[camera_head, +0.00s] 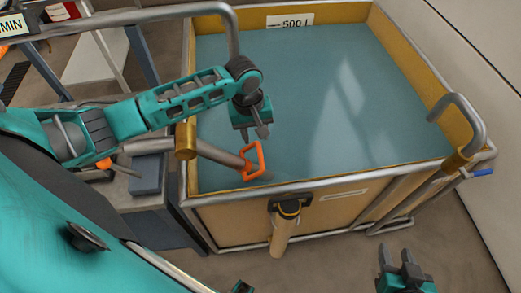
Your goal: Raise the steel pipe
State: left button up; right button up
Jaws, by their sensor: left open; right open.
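A grey steel pipe (217,153) slants across the left rim of the water tank (340,183), through a brass collar (186,140). Its right end is low, at or near the water. An orange square handle (261,160) is at that end. My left gripper (256,133) is open and empty. It points down just above the handle in this view; the gap between them is hard to judge. My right gripper (397,254) is open and empty in front of the tank, away from the pipe.
The tank holds blue-green water (320,100). A curved grey pipe (463,112) with a brass collar stands at its right side. A black-topped tan cylinder (284,232) hangs on the front wall. A blue-grey bench (147,175) is at left.

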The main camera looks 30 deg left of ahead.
aim_at(260, 155)
pick_arm(q)
jog(key=f, duration=0.3)
jog(key=f+b, duration=0.1)
jog(key=f, duration=0.2)
jog(key=f+b, duration=0.1)
jog(key=f, duration=0.2)
jog(key=shift+w+d, duration=0.3)
jog(key=shift+d, duration=0.1)
jog(key=shift+c, duration=0.5)
grip_shut()
